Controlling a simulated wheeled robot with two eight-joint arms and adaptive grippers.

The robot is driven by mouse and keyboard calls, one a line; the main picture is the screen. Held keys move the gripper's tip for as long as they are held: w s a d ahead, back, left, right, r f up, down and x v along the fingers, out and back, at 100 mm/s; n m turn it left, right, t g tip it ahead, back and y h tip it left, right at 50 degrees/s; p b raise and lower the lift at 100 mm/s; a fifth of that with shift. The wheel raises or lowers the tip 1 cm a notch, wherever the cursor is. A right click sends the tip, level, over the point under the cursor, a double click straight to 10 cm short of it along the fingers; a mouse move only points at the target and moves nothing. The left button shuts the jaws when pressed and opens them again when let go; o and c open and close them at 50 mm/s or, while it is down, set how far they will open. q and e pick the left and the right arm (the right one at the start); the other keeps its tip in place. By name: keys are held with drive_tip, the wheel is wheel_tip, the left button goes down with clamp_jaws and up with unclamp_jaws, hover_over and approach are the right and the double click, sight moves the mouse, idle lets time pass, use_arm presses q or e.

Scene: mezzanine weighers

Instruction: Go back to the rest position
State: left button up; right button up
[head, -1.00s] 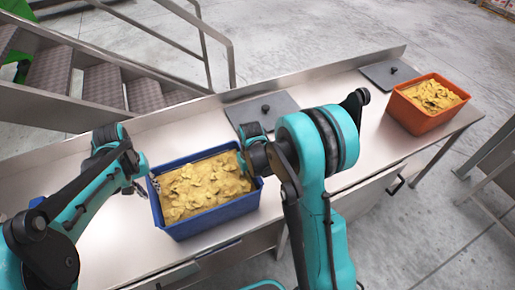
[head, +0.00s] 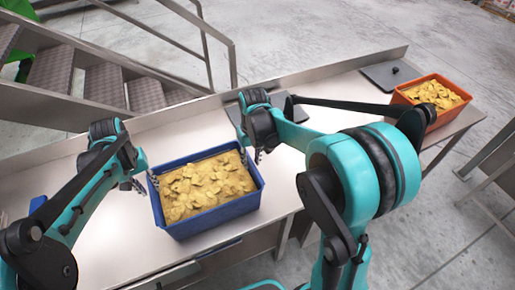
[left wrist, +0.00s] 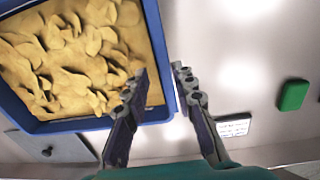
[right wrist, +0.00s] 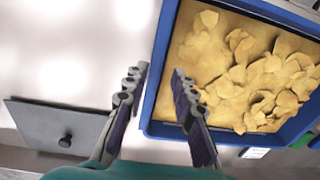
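A blue bin (head: 217,217) full of yellow chips (head: 205,185) stands on the steel table (head: 110,255). My left gripper (head: 145,183) is at the bin's left end. In the left wrist view its fingers are apart, with the bin's rim (left wrist: 158,45) showing between and beyond them. My right gripper (head: 253,157) is at the bin's right end. In the right wrist view its fingers are also apart, with the rim (right wrist: 166,45) between and beyond them. Neither gripper is seen closed on anything. Whether the fingers touch the bin cannot be told.
A grey plate with a black knob (right wrist: 62,135) lies behind the blue bin, and another grey plate (head: 388,76) lies further right. An orange bin of chips (head: 455,113) stands at the table's right end, partly behind my right arm. Metal stairs (head: 100,88) rise behind. A green item (left wrist: 293,95) lies left of the blue bin.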

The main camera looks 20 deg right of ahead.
idle(0.5)
